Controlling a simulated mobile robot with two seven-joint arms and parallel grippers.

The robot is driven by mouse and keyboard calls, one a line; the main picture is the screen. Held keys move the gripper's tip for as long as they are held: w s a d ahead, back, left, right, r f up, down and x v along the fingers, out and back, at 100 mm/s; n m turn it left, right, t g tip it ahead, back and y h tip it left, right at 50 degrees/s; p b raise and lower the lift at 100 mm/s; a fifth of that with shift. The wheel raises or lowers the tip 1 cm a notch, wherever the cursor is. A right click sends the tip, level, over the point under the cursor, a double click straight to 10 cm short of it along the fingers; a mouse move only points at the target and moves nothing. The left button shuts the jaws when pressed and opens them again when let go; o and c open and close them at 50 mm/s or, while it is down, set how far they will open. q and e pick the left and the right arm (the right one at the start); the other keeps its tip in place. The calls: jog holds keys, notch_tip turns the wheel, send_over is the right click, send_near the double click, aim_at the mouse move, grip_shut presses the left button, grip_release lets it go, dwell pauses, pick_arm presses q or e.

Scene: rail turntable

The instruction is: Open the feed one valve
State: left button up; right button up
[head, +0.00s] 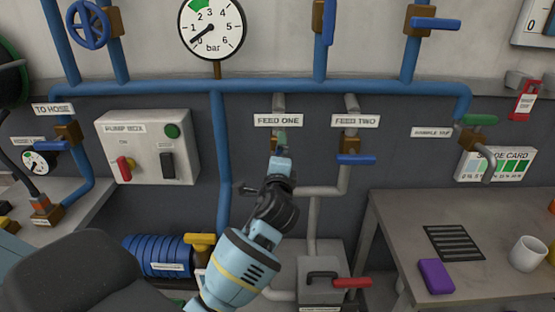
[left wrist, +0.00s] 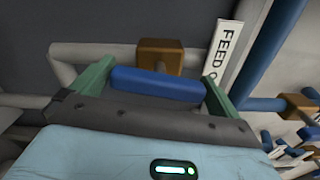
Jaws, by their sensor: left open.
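The feed one valve has a brass body (left wrist: 160,57) on a grey pipe, under the FEED ONE label (head: 278,121). Its blue lever (left wrist: 157,85) shows in the left wrist view, running roughly along the pipe's line. In the head view my gripper hides most of this valve. My left gripper (head: 282,146) is at the valve, open. In the left wrist view its two green fingers stand at either end of the lever, with the lever between them. I cannot tell whether a finger touches it. My right gripper is not in view.
The feed two valve (head: 351,147) is close on the right, its blue lever crosswise to its pipe. A blue vertical pipe (head: 221,150) and the pump box (head: 148,146) are on the left. A table (head: 400,222) with a mug (head: 528,253) is at the right.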

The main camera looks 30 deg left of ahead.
pick_arm(q)
jog(key=v, duration=0.7)
jog(key=shift+s, duration=0.35)
jog(key=shift+d, duration=0.15)
jog(key=s+d+f+n+g+h, duration=0.1)
jog(key=s+d+f+h, duration=0.15)
jog(key=f, duration=0.55)
jog(key=s+d+f+n+g+h, duration=0.1)
jog(key=s+d+f+h, duration=0.2)
jog(key=f, duration=0.6)
jog(key=s+d+f+n+g+h, duration=0.1)
jog(key=s+f+h, duration=0.2)
jog(key=s+f, duration=0.35)
jog(key=s+d+f+n+g+h, duration=0.2)
jog(key=s+f+n, duration=0.6)
jog(key=s+f, duration=0.6)
jog(key=s+d+h, duration=0.1)
jog(key=s, duration=0.2)
jog(key=shift+d+n+g, duration=0.3)
jog(key=shift+d+g, duration=0.1)
jog(key=shift+s, duration=0.15)
